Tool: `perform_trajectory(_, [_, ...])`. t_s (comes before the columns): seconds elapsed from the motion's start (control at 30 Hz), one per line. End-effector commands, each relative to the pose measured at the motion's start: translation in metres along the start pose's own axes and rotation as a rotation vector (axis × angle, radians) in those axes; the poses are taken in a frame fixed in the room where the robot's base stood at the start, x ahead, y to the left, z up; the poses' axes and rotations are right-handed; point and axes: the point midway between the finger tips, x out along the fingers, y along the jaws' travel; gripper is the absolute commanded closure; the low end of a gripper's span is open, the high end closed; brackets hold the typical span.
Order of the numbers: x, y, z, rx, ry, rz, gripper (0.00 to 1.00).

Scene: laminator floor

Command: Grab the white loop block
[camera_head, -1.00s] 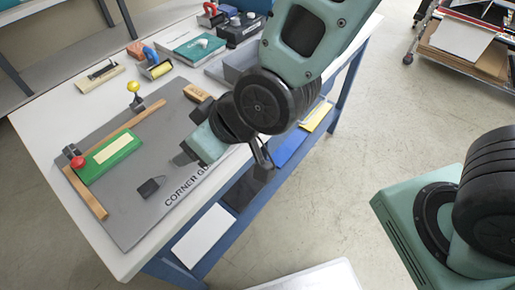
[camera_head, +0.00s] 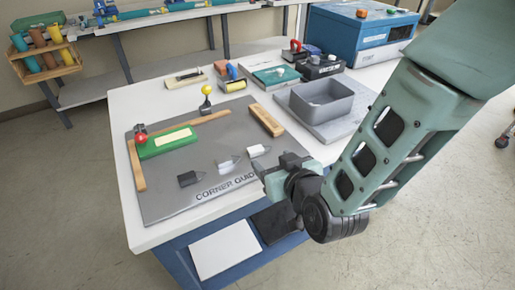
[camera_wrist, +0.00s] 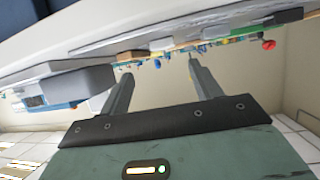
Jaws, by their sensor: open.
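Two small pale blocks lie on the grey corner-guide mat (camera_head: 165,205) in the head view. One whitish block (camera_head: 228,163) is near the mat's middle, and another white block (camera_head: 258,150) is farther right. Both have a pointed or loop-like end, too small to tell which carries a loop. A dark block (camera_head: 189,178) lies to their left. My gripper (camera_head: 272,168) is at the mat's right front edge, to the right of and nearer than the pale blocks, apart from them. In the wrist view my gripper (camera_wrist: 160,67) is open, with nothing between its fingers.
A wooden block (camera_head: 265,120), a green block (camera_head: 166,143) against a wooden fence, and a yellow-knobbed post (camera_head: 206,100) stand on the mat. A grey bin (camera_head: 321,103) is behind my gripper. A blue machine (camera_head: 362,35) stands at the back right.

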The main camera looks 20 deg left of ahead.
Motion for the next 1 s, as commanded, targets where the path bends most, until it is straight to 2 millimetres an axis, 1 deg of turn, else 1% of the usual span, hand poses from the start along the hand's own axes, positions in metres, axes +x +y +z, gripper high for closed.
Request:
perform_trajectory(0.03, [0.010,0.000,-0.001,0.001,-0.001,0.000,0.36])
perform_trajectory(0.1, [0.020,0.000,-0.001,0.000,-0.001,0.000,0.36])
perform_trajectory(0.2, [0.031,-0.001,0.000,0.000,-0.002,-0.001,0.36])
perform_trajectory(0.37, [0.040,-0.001,0.000,0.000,-0.001,-0.001,0.36])
perform_trajectory(0.47, [0.052,-0.003,-0.001,0.001,0.000,-0.001,0.36])
perform_trajectory(0.6, [0.072,-0.005,0.000,0.001,-0.001,0.000,0.36])
perform_trajectory(0.7, [0.083,-0.005,0.001,0.000,-0.001,0.000,0.36])
perform_trajectory(0.8, [0.088,-0.005,0.001,0.000,-0.001,0.000,0.36])
perform_trajectory(1.0, [0.088,-0.005,0.001,0.000,-0.001,-0.001,0.36])
